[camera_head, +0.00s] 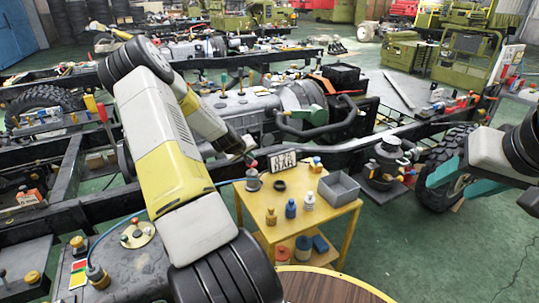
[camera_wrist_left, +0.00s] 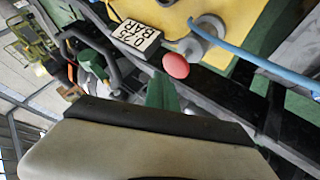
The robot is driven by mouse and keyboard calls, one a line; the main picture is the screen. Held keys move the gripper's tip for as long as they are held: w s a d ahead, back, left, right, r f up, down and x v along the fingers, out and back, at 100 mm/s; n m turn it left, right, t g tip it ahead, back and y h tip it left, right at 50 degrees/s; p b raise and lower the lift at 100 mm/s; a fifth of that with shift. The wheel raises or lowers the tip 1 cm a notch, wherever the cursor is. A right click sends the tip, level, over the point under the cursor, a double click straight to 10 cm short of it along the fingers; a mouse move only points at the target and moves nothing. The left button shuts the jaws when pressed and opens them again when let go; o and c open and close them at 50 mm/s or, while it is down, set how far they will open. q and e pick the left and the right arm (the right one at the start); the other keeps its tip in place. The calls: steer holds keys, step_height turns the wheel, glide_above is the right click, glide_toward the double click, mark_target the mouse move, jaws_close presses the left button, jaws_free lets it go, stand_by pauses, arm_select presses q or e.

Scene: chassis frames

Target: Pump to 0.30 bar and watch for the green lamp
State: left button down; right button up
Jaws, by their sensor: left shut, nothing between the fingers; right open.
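A small hand pump (camera_head: 253,182) with a red knob stands on the yellow table (camera_head: 318,218). In the left wrist view the red knob (camera_wrist_left: 176,65) sits beside the grey pump body (camera_wrist_left: 207,28). A blue hose (camera_wrist_left: 250,57) runs from it. A sign (camera_head: 284,160) stands just right of the pump; it reads 0.25 BAR in the left wrist view (camera_wrist_left: 133,38). My left gripper (camera_head: 247,158) is shut and empty, close to the knob; contact cannot be told. My right gripper (camera_head: 478,194) is open and empty at right. I cannot pick out a green lamp.
The table also holds a grey bin (camera_head: 339,188), a black ring (camera_head: 280,185) and several small bottles. The black chassis frame (camera_head: 90,207) runs behind and left. A red, yellow and green card (camera_head: 77,272) is at lower left.

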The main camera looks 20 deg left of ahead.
arm_select(q)
steer(key=shift+f, duration=0.15)
stand_by(0.4)
steer(key=shift+f, duration=0.25)
steer(key=shift+f, duration=1.25)
stand_by(1.0)
stand_by(0.4)
steer(key=shift+r, duration=1.65)
steer(key=shift+r, duration=2.5)
